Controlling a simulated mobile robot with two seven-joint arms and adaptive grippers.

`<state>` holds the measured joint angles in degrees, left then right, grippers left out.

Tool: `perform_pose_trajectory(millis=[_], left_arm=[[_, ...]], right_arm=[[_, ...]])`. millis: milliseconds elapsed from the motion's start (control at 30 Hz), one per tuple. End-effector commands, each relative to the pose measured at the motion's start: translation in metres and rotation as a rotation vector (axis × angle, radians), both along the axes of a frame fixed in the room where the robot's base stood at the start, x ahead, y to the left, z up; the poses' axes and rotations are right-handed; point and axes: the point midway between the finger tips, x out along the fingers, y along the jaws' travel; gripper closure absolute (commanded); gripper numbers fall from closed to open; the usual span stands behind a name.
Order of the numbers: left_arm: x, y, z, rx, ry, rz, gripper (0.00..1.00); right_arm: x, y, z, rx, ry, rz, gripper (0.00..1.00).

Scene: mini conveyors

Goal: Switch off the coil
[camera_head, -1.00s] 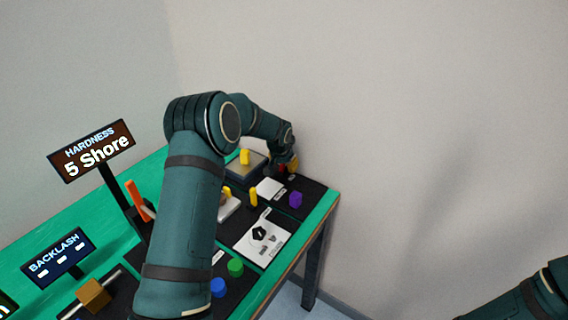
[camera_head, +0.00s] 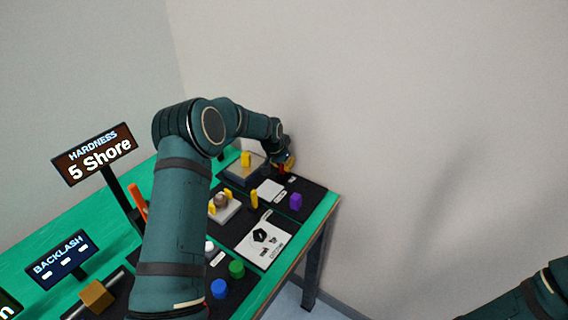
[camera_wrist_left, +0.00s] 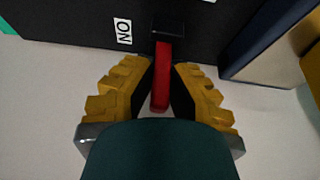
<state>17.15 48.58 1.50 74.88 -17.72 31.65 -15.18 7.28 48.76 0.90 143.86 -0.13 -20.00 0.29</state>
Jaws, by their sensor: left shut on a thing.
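In the left wrist view a red lever (camera_wrist_left: 161,80) stands out from a black base (camera_wrist_left: 168,30), with an "ON" label (camera_wrist_left: 123,31) beside it. My left gripper (camera_wrist_left: 161,66) has its yellow fingers on both sides of the lever and is shut on it. In the head view my left gripper (camera_head: 286,164) is at the far right corner of the table, with a bit of red showing at it. The coil itself I cannot make out. My right gripper is out of view; only part of that arm shows at lower right.
The green table (camera_head: 315,220) carries a purple block (camera_head: 296,200), a white card (camera_head: 263,242), green (camera_head: 236,268) and blue (camera_head: 219,288) knobs, and a plate with a yellow block (camera_head: 246,159). Display signs (camera_head: 95,155) stand at left. A wall is close behind the gripper.

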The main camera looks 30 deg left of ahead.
Motion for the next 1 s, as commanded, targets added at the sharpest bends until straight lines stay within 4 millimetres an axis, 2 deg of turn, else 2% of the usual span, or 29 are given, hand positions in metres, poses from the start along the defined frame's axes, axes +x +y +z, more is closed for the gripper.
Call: perform_pose_trajectory(millis=[267, 300, 367, 400, 767, 867, 1000], left_arm=[[0.0, 0.0, -0.002, -0.005, 0.003, 0.001, 1.0], [0.0, 0.0, -0.002, -0.005, 0.003, 0.001, 0.83], [0.0, 0.0, -0.002, -0.005, 0.003, 0.001, 0.62], [0.0, 0.0, -0.001, -0.005, 0.003, 0.001, 0.56], [-0.001, 0.001, 0.003, -0.005, 0.001, 0.001, 0.56], [-0.005, 0.002, 0.014, -0.004, -0.001, 0.002, 0.56], [-0.015, 0.004, 0.038, -0.003, -0.003, 0.002, 0.56]], right_arm=[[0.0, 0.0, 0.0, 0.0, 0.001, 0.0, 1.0], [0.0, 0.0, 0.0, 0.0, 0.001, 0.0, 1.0], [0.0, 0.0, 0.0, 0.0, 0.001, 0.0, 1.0], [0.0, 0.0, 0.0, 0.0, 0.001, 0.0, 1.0], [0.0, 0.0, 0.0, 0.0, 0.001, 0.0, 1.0], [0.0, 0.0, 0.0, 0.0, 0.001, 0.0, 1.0], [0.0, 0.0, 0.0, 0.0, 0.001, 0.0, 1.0]])
